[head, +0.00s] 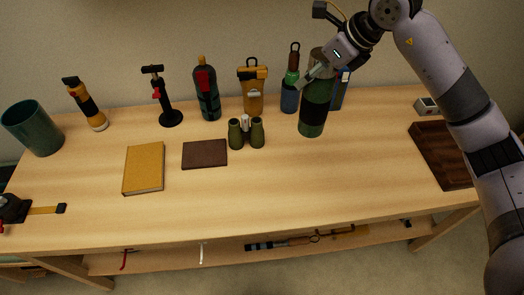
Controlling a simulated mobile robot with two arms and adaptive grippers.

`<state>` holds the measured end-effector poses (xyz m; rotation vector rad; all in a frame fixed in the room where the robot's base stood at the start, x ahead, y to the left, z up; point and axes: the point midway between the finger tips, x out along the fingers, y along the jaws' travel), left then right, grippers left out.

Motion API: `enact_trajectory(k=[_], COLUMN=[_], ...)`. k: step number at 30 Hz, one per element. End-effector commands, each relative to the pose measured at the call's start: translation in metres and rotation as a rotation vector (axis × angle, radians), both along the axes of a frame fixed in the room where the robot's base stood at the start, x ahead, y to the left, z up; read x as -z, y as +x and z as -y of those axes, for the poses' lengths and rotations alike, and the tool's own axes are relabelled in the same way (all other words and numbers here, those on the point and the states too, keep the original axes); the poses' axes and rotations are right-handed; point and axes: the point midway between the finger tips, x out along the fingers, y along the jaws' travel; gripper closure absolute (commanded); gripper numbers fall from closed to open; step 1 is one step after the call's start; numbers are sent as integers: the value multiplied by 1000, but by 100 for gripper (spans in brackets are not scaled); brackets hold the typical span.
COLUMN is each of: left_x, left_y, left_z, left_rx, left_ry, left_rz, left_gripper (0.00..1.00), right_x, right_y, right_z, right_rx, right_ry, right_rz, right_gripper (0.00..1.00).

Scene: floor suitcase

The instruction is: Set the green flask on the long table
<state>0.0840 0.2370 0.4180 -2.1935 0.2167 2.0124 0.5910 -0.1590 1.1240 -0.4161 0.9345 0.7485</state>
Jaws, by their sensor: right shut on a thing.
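The green flask (314,108) is a dark green cylinder with a lighter green base, upright at the back right of the long table (300,190). My right gripper (318,72) is shut on the flask near its top, reaching in from the upper right. The flask's base appears to be at the tabletop; I cannot tell whether it touches. The gripper hides part of its top. My left gripper is not in view.
Behind the flask stand a blue-green bottle (289,95) and a blue box (343,90). Binoculars (246,134) and an orange lantern (253,92) stand to its left. The front middle of the table is clear.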

Motion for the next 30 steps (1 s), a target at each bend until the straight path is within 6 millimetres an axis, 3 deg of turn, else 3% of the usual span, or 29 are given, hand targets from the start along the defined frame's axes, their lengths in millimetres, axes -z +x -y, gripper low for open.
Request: enact_trajectory(k=[4, 7, 21, 30], left_x=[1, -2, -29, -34], left_y=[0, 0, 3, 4], left_z=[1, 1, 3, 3], left_rx=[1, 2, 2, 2], left_ry=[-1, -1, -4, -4], left_rz=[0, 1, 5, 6], left_gripper=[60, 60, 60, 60], right_x=[-6, 6, 120, 153], right_y=[9, 10, 9, 10], right_z=[4, 5, 5, 5], right_rx=[107, 128, 126, 127], right_ry=[1, 1, 2, 1], right_rz=[1, -5, -5, -3], right_gripper=[100, 100, 100, 100])
